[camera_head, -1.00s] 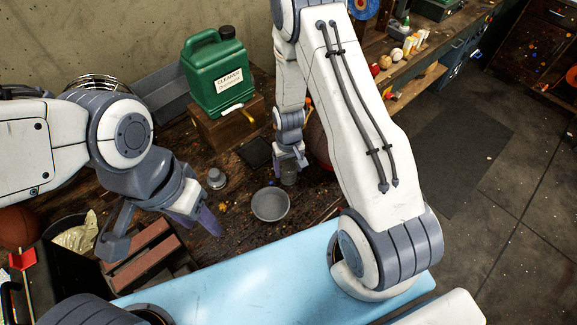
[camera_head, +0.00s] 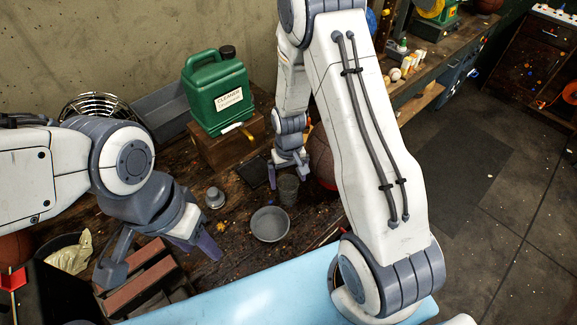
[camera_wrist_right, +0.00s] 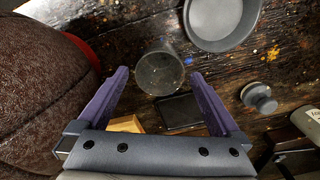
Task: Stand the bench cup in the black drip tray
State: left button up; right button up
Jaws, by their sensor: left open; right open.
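The bench cup (camera_head: 288,190) is a grey cup standing on the dark wooden bench; it also shows in the wrist view (camera_wrist_right: 160,74). The black drip tray (camera_head: 250,174) is a flat black square to the cup's left, and it lies close beside the cup in the wrist view (camera_wrist_right: 180,113). The cup stands beside the tray, not in it. My right gripper (camera_head: 288,177) is open, its fingers either side of the cup at its far side, without visible grip. My left gripper (camera_head: 203,246) is open and empty over the bench's left front.
A grey bowl (camera_head: 270,224) sits in front of the cup, and a small grey weight-like object (camera_head: 215,198) lies left. A brown ball (camera_wrist_right: 35,95) in a red ring stands close to my right gripper. A green cleaner can (camera_head: 216,95) stands on a wooden block behind.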

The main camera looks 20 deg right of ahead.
jog(key=s+a+r+n+b, duration=0.15)
jog(key=a+r, duration=0.25)
jog(key=r, duration=0.7)
jog(key=s+a+r+n+y, duration=0.1)
jog(key=s+a+r+n, duration=0.3)
jog(key=s, duration=0.6)
jog(key=s+a+r+n, duration=0.2)
jog(key=s+a+r, duration=0.4)
jog(key=s, duration=0.4)
jog(key=m+t+h, duration=0.1)
jog(key=m+t, duration=0.2)
jog(key=m, duration=0.5)
send_near(288, 183)
jog(key=shift+n, duration=0.25)
jog(key=shift+s+a+f+p, duration=0.1)
jog(key=shift+a+f+p, duration=0.1)
jog(key=shift+f, duration=0.55)
jog(key=shift+s+a+f+p, duration=0.1)
jog(key=shift+a+f+p, duration=0.1)
jog(key=shift+f, duration=0.5)
jog(key=shift+a+f+p, duration=0.1)
jog(key=shift+f+p, duration=0.1)
jog(key=shift+f, duration=0.55)
pick_arm(q)
jog(key=shift+s+f, duration=0.3)
jog(key=shift+s, duration=0.65)
pick_arm(e)
jog(key=shift+w+f, duration=0.2)
jog(key=shift+f, duration=0.5)
